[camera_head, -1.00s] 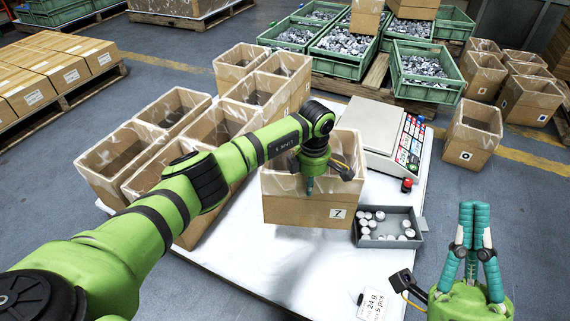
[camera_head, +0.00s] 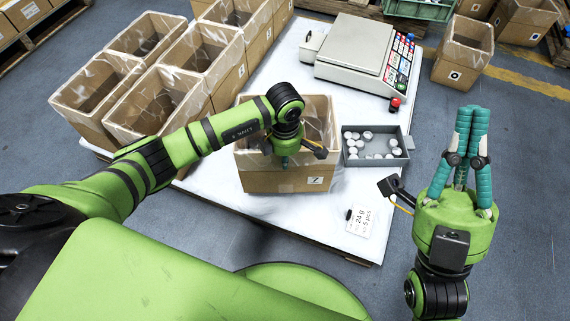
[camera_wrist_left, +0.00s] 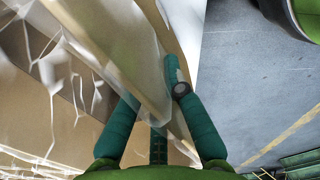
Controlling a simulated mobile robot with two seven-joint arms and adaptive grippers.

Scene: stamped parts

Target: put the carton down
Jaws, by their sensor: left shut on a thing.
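The carton (camera_head: 275,182) is an open brown box with a clear liner and a "7" label. It stands upright over the front part of the white table (camera_head: 215,185), left of the grey tray. I cannot tell whether its bottom touches the table. My left gripper (camera_head: 283,160) is shut on its near wall, with fingers on both sides of it. In the left wrist view, the carton wall (camera_wrist_left: 115,50) runs between the teal fingers (camera_wrist_left: 160,120). My right gripper (camera_head: 471,112) is raised at the right, empty, its fingers together.
The grey tray (camera_head: 403,152) of white round parts is close right of the carton. A scale (camera_head: 350,50), red button (camera_head: 395,103) and card (camera_head: 362,221) are on the table. Several open cartons (camera_head: 140,75) stand at the left.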

